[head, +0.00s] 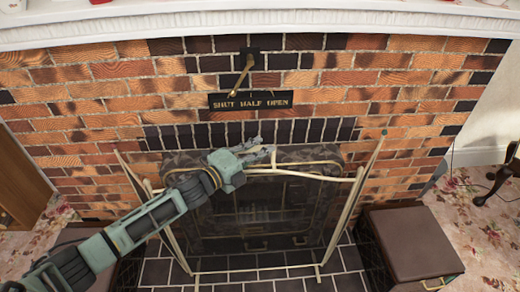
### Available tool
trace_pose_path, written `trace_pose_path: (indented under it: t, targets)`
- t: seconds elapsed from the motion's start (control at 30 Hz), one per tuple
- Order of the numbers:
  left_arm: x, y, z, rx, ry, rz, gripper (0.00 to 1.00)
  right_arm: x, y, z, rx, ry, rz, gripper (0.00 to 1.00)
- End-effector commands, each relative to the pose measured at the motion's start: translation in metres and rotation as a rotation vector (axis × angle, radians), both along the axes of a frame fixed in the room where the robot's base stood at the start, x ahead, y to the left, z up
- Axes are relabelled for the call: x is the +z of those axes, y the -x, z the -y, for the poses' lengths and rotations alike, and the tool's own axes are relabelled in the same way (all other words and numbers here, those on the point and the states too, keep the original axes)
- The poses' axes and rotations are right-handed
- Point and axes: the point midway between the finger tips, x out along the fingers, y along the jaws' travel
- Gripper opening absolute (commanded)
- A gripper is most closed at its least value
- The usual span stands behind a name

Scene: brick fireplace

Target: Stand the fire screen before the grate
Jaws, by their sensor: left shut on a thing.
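The fire screen (290,212) has a thin brass-coloured frame, dark see-through mesh and two side panels angled outward. It is upright before the dark fireplace opening, its lower edge at the dark hearth tiles (240,281). I cannot tell whether it touches them. My left gripper (268,152) is shut on the fire screen at its top, near the middle. My left arm hides part of the screen's left side. The grate shows only dimly through the mesh. My right gripper is not in view.
A brown lidded box (408,240) stands right of the hearth, and another dark box is partly hidden at the left. A brick wall (130,95) rises behind, with a "SHUT HALF OPEN" plate (250,100) and lever. A white mantel (270,25) runs across the top.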

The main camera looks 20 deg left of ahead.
Motion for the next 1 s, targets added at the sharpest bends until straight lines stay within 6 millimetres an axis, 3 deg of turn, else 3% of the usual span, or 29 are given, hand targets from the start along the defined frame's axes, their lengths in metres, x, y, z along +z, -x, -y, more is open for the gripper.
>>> trace_pose_path:
  t: [0.03, 1.0]
  targets:
    - [0.007, -0.001, 0.001, -0.004, 0.004, 0.014, 0.00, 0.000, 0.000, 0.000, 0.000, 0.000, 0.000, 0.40]
    - [-0.004, -0.001, 0.001, -0.004, 0.005, 0.013, 0.00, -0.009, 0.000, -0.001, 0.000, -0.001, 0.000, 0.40]
